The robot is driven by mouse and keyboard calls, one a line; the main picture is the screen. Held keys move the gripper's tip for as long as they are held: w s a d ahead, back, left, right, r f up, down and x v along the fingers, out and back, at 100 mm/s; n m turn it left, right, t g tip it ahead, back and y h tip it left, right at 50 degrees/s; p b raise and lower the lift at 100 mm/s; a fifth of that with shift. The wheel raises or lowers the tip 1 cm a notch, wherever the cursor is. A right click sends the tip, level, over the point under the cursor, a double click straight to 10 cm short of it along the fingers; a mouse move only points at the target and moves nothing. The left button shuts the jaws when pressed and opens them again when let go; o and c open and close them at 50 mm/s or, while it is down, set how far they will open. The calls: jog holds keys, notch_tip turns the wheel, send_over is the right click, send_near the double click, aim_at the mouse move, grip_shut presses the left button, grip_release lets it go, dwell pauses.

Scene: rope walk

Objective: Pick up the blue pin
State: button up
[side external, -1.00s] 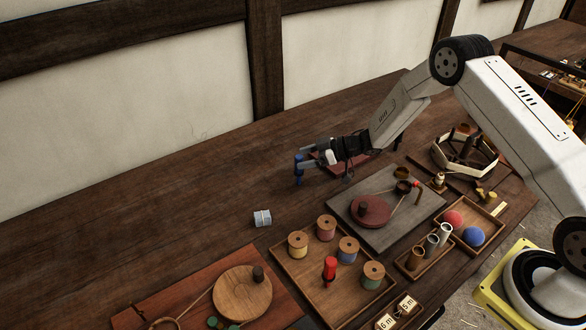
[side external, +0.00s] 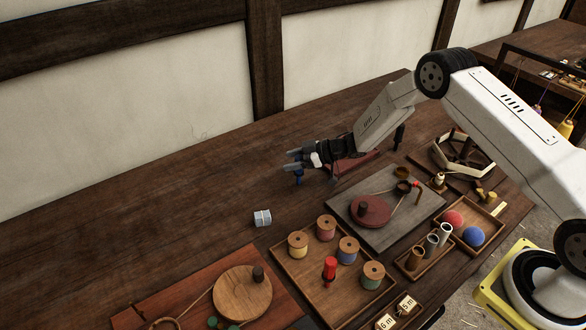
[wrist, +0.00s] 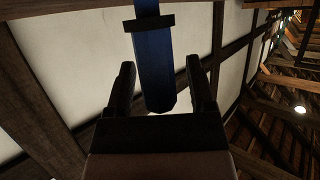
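The blue pin (side external: 299,179) stands upright on the bench at the far left end of my arm in the side view. My gripper (side external: 289,160) is at its upper part, and its fingers hide the top of the pin. In the wrist view the blue pin (wrist: 155,65) shows with a dark collar, its end reaching in between the two fingers of my gripper (wrist: 160,66). The fingers are apart, with a gap visible between the pin and the right finger. The gripper looks open around the pin, not closed on it.
A small pale block (side external: 262,218) lies in front of the pin. A wooden tray (side external: 297,267) with spools and a red pin (side external: 330,270) is nearer. A grey board (side external: 365,222) with a red disc lies to the right. The bench left of the pin is clear.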

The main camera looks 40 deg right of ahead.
grip_shut()
jog(key=shift+r, duration=0.2)
jog(key=s+d+r, duration=0.1)
jog(key=s+r, duration=1.1)
jog(key=s, duration=0.2)
jog(key=shift+r, duration=0.3)
dwell(0.7)
